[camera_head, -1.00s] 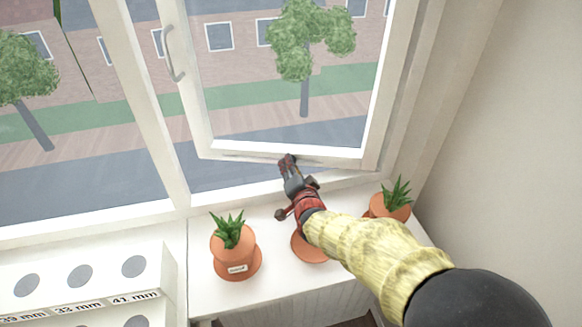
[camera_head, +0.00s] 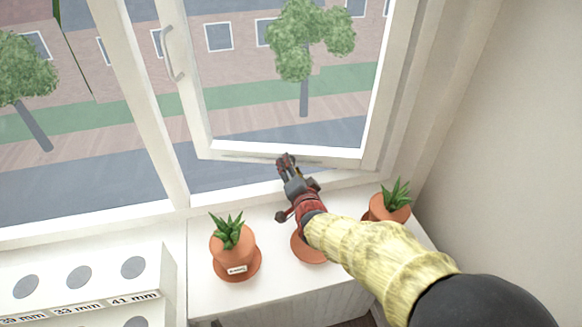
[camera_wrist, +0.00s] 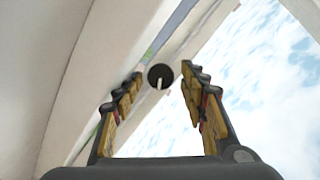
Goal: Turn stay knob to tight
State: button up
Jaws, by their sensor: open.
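The stay knob (camera_wrist: 160,76) is a small dark round knob with a pale pointer line, seen in the wrist view ahead of and between my fingertips. In the head view it is hidden by my gripper. My gripper (camera_head: 285,160) reaches up to the bottom rail of the open window sash (camera_head: 290,154). In the wrist view my gripper (camera_wrist: 160,80) is open, with one finger on each side of the knob and a gap visible on both sides. The pointer line runs downward from about the knob's middle. Whether the fingertips are level with the knob is unclear.
A labelled potted plant (camera_head: 235,250) stands on the white sill (camera_head: 207,297) left of my arm, and another plant (camera_head: 390,203) stands close on its right. A terracotta saucer or pot (camera_head: 303,249) is partly under my arm. A white rack (camera_head: 90,270) is at lower left.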

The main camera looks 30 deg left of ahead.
jog(key=shift+v, duration=3.65)
